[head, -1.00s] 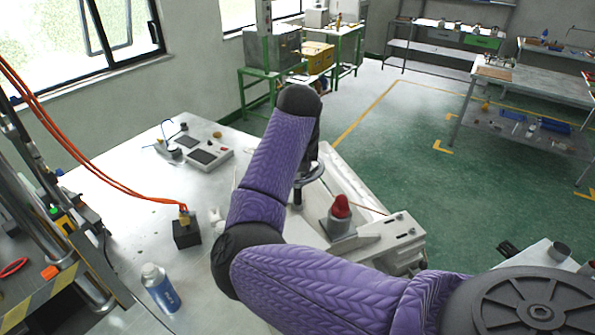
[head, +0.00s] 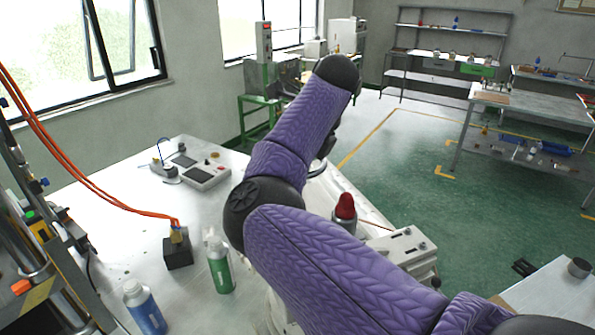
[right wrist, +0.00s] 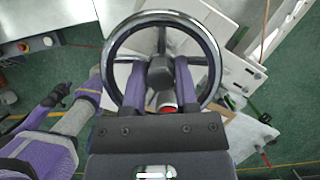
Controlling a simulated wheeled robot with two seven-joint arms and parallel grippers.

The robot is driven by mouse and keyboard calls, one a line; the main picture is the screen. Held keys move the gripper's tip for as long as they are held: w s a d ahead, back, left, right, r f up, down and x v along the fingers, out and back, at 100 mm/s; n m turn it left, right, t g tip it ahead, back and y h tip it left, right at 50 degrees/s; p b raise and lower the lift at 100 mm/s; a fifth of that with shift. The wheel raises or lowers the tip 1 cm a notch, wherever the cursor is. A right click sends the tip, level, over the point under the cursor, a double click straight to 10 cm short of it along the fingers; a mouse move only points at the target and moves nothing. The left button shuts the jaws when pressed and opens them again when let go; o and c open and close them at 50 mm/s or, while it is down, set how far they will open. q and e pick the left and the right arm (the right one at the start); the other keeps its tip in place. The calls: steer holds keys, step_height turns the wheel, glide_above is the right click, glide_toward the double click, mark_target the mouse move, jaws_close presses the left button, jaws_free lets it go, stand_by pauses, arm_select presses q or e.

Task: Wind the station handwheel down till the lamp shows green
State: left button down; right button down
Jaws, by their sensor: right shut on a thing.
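The handwheel (right wrist: 208,40) has a chrome rim and dark spokes and fills the middle of the right wrist view. My right gripper (right wrist: 168,68) is shut on it at the dark hub, with its two fingers inside the rim. In the head view only a sliver of the wheel (head: 317,169) shows behind my purple right arm. A red dome on a grey cylinder (head: 345,205) stands beside the wheel; I cannot tell if it is the lamp. A grey post with a red light (head: 264,40) stands farther back. My left gripper is not clearly seen.
A white table (head: 120,215) carries a control box (head: 204,175), a black block with orange hoses (head: 178,252), a green bottle (head: 220,268) and a blue bottle (head: 143,308). A machine frame stands at the left edge. Green floor is open at the right.

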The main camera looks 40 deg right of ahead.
steer(key=shift+n+y, duration=0.3)
steer(key=shift+n, duration=0.6)
steer(key=n+y, duration=0.1)
steer(key=n, duration=0.1)
steer(key=shift+r+n+g, duration=0.1)
steer(key=shift+n+g, duration=0.3)
steer(key=n+g+y, duration=0.1)
steer(key=n, duration=0.2)
steer(key=shift+n, duration=0.4)
steer(key=n+g, duration=0.1)
steer(key=n, duration=0.1)
steer(key=shift+n+y, duration=0.3)
steer(key=shift+r+n+g+p, duration=0.1)
steer(key=shift+n+g+p, duration=0.3)
steer(key=shift+n+p, duration=0.6)
steer(key=shift+n+g+p, duration=0.5)
steer(key=shift+n+p, duration=0.15)
steer(key=shift+n, duration=0.65)
steer(key=c, duration=0.7)
jaws_free()
